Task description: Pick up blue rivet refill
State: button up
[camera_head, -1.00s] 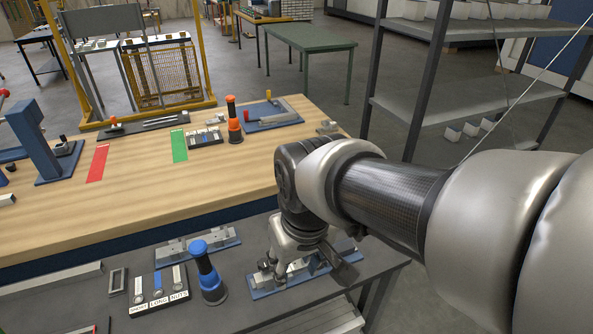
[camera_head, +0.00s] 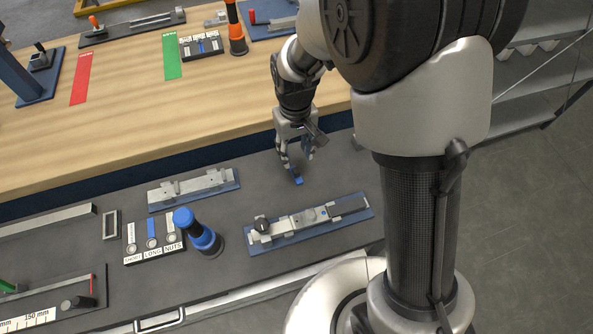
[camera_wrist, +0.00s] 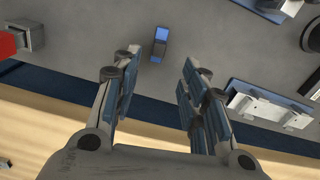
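A small block with a blue top (camera_head: 298,180), which looks like the blue rivet refill, lies on the dark grey bench just beyond my fingertips. It also shows in the wrist view (camera_wrist: 160,40), ahead of the fingers and between their lines, with a dark lower part. My gripper (camera_head: 296,158) points down above the bench. In the wrist view (camera_wrist: 158,88) its blue-padded fingers are apart with nothing between them. The block appears apart from the fingers.
A blue-topped cylinder tool (camera_head: 198,234) stands beside the SHORT/LONG/NUTS tray (camera_head: 128,240). Blue-based metal fixtures (camera_head: 308,222) (camera_head: 194,188) lie nearby. The wooden table (camera_head: 120,125) edges the bench behind. Bare bench surrounds the block.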

aim_at(296, 170)
notch_tip(296, 170, down, 10)
jog(key=b, duration=0.3)
jog(key=shift+f+b, duration=0.1)
jog(key=shift+b, duration=0.25)
jog(key=shift+c, duration=0.4)
grip_shut()
